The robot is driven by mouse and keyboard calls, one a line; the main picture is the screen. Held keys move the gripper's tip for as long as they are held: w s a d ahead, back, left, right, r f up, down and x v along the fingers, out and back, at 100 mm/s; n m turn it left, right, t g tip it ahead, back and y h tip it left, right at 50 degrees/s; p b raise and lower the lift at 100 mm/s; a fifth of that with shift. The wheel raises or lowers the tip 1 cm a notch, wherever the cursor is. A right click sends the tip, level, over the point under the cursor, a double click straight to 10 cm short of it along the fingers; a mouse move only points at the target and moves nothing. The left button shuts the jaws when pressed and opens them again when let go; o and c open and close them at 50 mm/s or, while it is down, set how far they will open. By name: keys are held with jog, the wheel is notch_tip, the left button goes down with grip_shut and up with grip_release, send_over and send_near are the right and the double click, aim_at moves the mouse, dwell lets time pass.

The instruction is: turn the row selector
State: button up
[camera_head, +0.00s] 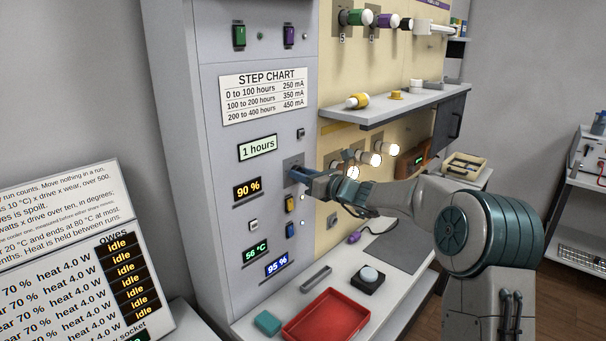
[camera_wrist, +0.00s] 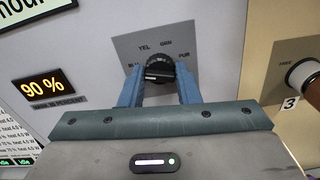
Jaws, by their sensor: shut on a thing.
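The row selector (camera_wrist: 159,71) is a black round knob on a grey plate with colour labels; YEL, GRN and PUR can be read, and a fourth at the left is partly hidden. My gripper (camera_wrist: 160,82) has its two blue fingers on either side of the knob, shut on it. In the head view my gripper (camera_head: 297,174) reaches the grey cabinet front from the right, and it hides most of the knob there. Which label the knob points to cannot be told.
The 90 % display (camera_head: 247,189) is left of the selector, with a yellow switch (camera_head: 290,204) and a blue switch (camera_head: 291,229) below. Lit lamps (camera_head: 368,158) stick out of the yellow panel at the right. A red tray (camera_head: 326,317) lies on the bench below.

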jog(key=m+p, duration=0.4)
jog(key=m, duration=0.1)
jog(key=shift+r+p, duration=0.3)
jog(key=shift+p, duration=0.1)
jog(key=m+p, duration=0.3)
jog(key=m, duration=0.1)
jog(key=shift+f, duration=0.15)
jog(key=shift+p, duration=0.3)
jog(key=o, duration=1)
jog(key=shift+f, duration=0.1)
jog(key=shift+c, duration=0.2)
jog(key=b+v, duration=0.3)
jog(key=v, duration=1)
jog(key=shift+s+d, duration=0.25)
jog(key=shift+d, duration=0.05)
